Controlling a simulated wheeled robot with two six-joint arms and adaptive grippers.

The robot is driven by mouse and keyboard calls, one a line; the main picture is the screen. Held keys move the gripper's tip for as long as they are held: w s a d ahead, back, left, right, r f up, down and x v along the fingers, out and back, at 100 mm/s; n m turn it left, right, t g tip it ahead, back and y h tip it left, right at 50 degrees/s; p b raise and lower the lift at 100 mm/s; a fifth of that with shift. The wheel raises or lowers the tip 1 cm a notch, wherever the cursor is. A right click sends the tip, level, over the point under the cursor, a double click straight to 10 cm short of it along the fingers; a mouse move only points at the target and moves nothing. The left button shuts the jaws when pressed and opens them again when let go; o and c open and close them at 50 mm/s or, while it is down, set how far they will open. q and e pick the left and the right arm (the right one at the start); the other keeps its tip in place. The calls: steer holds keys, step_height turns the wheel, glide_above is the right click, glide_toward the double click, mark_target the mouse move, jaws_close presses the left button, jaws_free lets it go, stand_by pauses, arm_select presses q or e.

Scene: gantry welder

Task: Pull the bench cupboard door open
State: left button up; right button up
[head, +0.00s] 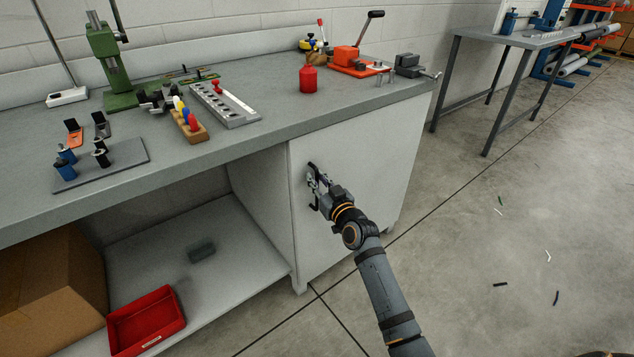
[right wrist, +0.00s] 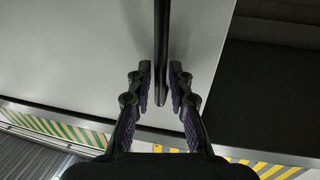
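The bench cupboard door (head: 365,165) is a pale grey panel under the right part of the bench. It looks closed in the head view. Its dark bar handle (right wrist: 162,45) stands off the panel near the edge beside the open shelf bay. My right gripper (head: 317,183) is at this handle. In the right wrist view, the fingers of my right gripper (right wrist: 161,85) are drawn in close on both sides of the bar, near its end. My left gripper is out of view.
The grey workbench (head: 270,140) carries tools, a red bottle (head: 308,79) and a green press (head: 108,60). A red bin (head: 146,320) and a cardboard box (head: 45,290) sit in the open bay. The floor (head: 480,230) right of the cupboard is mostly clear.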

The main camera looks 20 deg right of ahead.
steer(key=shift+w, duration=0.1)
jaws_close()
stand_by(0.6)
